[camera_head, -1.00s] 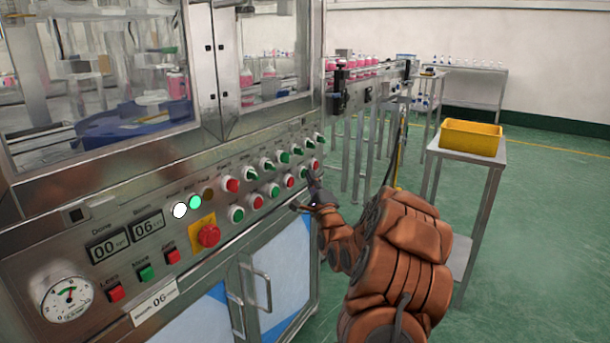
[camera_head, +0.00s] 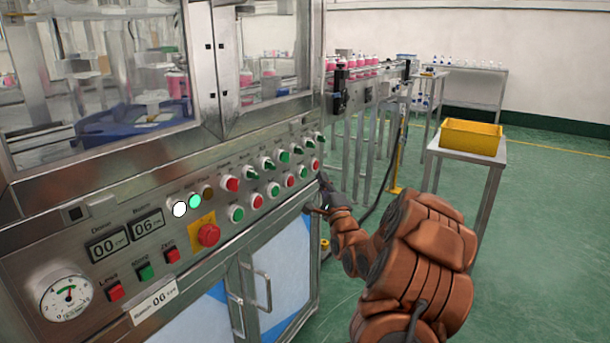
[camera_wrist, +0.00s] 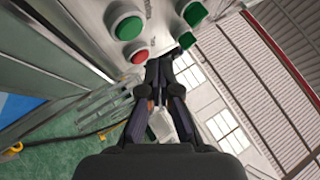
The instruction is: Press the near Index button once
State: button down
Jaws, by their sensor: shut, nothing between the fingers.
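The machine's control panel (camera_head: 130,205) carries a row of green knobs above a row of alternating green and red buttons. The small labels are too blurred to tell which button is Index. At the panel's right end are a red button (camera_head: 314,164) and a green button (camera_head: 303,171). My gripper (camera_head: 324,182) is just right of and below that end, apart from the buttons. In the wrist view my gripper (camera_wrist: 168,60) is shut and empty, its tips close to a red button (camera_wrist: 139,56). A green button (camera_wrist: 126,24) and two green knobs (camera_wrist: 195,14) show beyond.
A red emergency stop (camera_head: 208,235) on a yellow plate and a gauge (camera_head: 67,297) are on the panel's left part. Cabinet handles (camera_head: 262,287) jut out below. A conveyor (camera_head: 365,85) and a table with a yellow bin (camera_head: 470,137) stand at right.

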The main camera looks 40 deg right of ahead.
jog(key=shift+s+d, duration=0.2)
jog(key=shift+s, duration=0.4)
jog(key=shift+s+d, duration=0.15)
jog(key=shift+s, duration=0.4)
